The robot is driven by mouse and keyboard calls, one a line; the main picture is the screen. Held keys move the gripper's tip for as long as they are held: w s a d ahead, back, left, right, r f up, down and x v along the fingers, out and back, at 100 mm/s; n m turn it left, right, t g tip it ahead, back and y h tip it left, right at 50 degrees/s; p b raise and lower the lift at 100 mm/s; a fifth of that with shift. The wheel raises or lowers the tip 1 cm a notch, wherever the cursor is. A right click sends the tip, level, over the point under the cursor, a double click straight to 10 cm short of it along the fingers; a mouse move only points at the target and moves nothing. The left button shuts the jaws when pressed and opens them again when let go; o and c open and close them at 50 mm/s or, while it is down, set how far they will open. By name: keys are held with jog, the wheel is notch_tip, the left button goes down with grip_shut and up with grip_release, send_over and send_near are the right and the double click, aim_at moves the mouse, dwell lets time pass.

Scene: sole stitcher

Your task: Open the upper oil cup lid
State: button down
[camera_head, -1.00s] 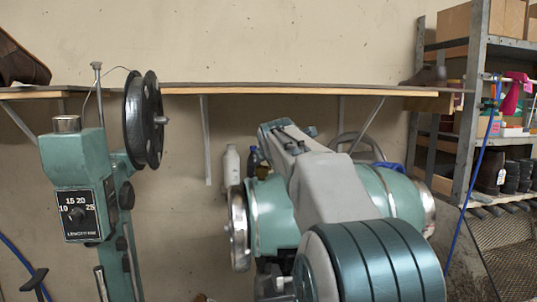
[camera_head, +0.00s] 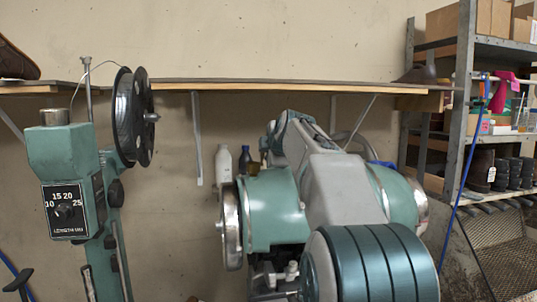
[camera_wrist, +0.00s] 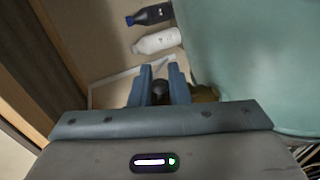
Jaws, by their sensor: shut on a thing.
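In the wrist view, the two blue-grey fingers of my gripper (camera_wrist: 161,72) are shut on a small dark round piece (camera_wrist: 160,89). I cannot tell for sure that this is the oil cup lid, or whether it is raised. The green body of the stitcher (camera_wrist: 260,60) fills the right of that view, beside the fingers. In the head view, the stitcher's green body (camera_head: 272,208) with a silver wheel stands in the middle, partly behind my arm. My fingertips and the piece between them are hidden there. A green column with a length dial (camera_head: 68,209) stands at the left.
A white bottle (camera_head: 223,165) and a dark bottle (camera_head: 245,158) stand behind the stitcher; both also show in the wrist view. A long wall shelf (camera_head: 280,85) runs behind. A metal rack (camera_head: 461,100) with boxes and shoes stands at the right. A black reel (camera_head: 133,115) tops the column.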

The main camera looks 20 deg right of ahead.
jog(key=c, duration=1.5)
grip_release()
jog(key=b+v, duration=0.4)
jog(key=v, duration=0.9)
jog(key=shift+s+r+b, duration=0.2)
jog(key=shift+s+b, duration=0.15)
jog(key=shift+b, duration=0.05)
jog(key=shift+o, duration=0.6)
